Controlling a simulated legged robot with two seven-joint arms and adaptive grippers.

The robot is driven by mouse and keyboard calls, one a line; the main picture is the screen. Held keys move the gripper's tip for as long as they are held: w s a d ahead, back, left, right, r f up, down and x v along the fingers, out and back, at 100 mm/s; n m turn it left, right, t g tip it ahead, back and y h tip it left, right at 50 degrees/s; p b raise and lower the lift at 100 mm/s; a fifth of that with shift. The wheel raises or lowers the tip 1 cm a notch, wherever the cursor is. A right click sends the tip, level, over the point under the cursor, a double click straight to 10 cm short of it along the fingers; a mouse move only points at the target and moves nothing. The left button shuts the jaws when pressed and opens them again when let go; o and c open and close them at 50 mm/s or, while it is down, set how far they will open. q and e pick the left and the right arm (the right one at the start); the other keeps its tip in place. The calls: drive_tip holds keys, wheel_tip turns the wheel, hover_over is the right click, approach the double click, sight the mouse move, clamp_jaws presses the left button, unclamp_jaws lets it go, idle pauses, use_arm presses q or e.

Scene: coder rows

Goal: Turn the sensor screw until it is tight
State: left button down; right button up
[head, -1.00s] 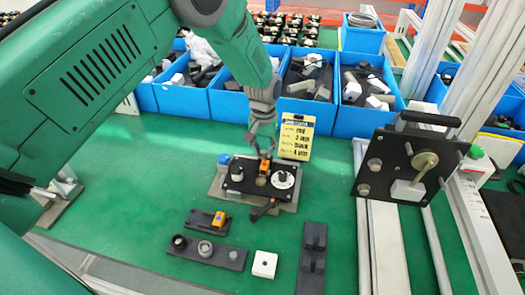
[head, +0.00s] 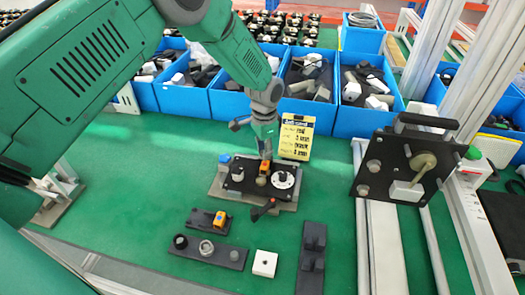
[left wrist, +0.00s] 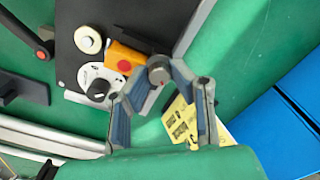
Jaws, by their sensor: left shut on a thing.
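The orange sensor (head: 265,167) with a red dot stands on a black plate (head: 237,185) on the green table; it also shows in the left wrist view (left wrist: 124,59). My left gripper (head: 264,156) points down at the far side of the sensor. In the left wrist view its fingers (left wrist: 158,76) are closed around a small grey round knob, the sensor screw (left wrist: 158,66), beside the sensor. The screw is hidden in the head view, and how tight it is cannot be told. My right gripper is not in view.
A white dial (head: 283,180) and a black lever (head: 263,210) are close by on the plate. A yellow note card (head: 297,137) stands behind. Blue bins (head: 365,122) line the back; loose parts (head: 210,250) lie in front. A black panel (head: 408,160) stands at right.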

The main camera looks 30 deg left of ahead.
use_arm(q)
drive_tip(key=m, duration=0.4)
drive_tip(key=shift+d+m, duration=0.3)
drive_tip(key=shift+m, duration=0.1)
drive_tip(key=m, duration=0.4)
drive_tip(key=shift+m, duration=0.4)
drive_tip(key=c, duration=1.6)
unclamp_jaws()
drive_tip(key=shift+o, duration=0.2)
drive_tip(key=shift+d, duration=0.15)
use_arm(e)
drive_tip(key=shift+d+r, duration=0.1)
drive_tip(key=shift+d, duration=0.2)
use_arm(q)
drive_tip(key=shift+r, duration=0.1)
